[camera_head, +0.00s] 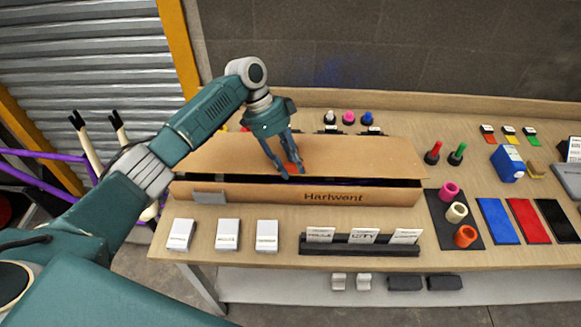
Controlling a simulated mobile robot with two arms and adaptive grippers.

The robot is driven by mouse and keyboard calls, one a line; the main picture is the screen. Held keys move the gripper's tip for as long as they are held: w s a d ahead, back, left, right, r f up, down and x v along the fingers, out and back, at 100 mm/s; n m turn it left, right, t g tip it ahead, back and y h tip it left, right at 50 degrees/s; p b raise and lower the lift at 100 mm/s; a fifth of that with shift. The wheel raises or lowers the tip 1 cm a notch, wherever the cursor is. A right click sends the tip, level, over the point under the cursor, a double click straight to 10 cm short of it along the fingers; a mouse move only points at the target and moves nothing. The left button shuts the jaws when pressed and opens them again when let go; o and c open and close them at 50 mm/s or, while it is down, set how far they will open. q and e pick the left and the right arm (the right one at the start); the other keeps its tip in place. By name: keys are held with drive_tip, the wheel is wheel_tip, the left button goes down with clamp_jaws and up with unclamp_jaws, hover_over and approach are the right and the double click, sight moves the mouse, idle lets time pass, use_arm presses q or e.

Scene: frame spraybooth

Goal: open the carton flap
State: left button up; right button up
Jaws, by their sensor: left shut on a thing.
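The long brown carton (300,193) with "Harlwent" on its front lies across the middle of the workbench. Its carton flap (370,157) covers the top, and a dark gap shows under its front edge, widest toward the right. My left gripper (291,174) reaches down from above at the flap's front middle and is shut on the flap, with a small red patch beside its fingertips. The fingers partly hide the spot they hold. My right gripper is not in view.
Three white boxes (228,234) and a black card holder (360,248) stand in front of the carton. A dark mat (472,238) with coloured rings and flat blue, red and black pads (528,220) lie to the right. Small coloured-top items (349,118) stand behind.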

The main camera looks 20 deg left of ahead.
use_arm(q)
drive_tip(key=shift+w+r, duration=0.35)
drive_tip(key=shift+r, duration=0.25)
drive_tip(key=shift+w+a+r+g+b, duration=0.1)
drive_tip(key=shift+w+r+g+b, duration=0.3)
drive_tip(key=shift+b, duration=0.35)
drive_tip(key=shift+w+r+b, duration=0.1)
drive_tip(key=shift+r+b, duration=0.3)
drive_tip(key=shift+r, duration=0.05)
drive_tip(key=shift+r+g+h, duration=0.2)
drive_tip(key=shift+g+h, duration=0.1)
drive_tip(key=shift+g, duration=0.1)
drive_tip(key=o, duration=1.3)
drive_tip(key=shift+w+f, duration=0.1)
drive_tip(key=shift+f, duration=0.05)
drive_tip(key=o, duration=0.8)
drive_tip(key=shift+a, duration=0.1)
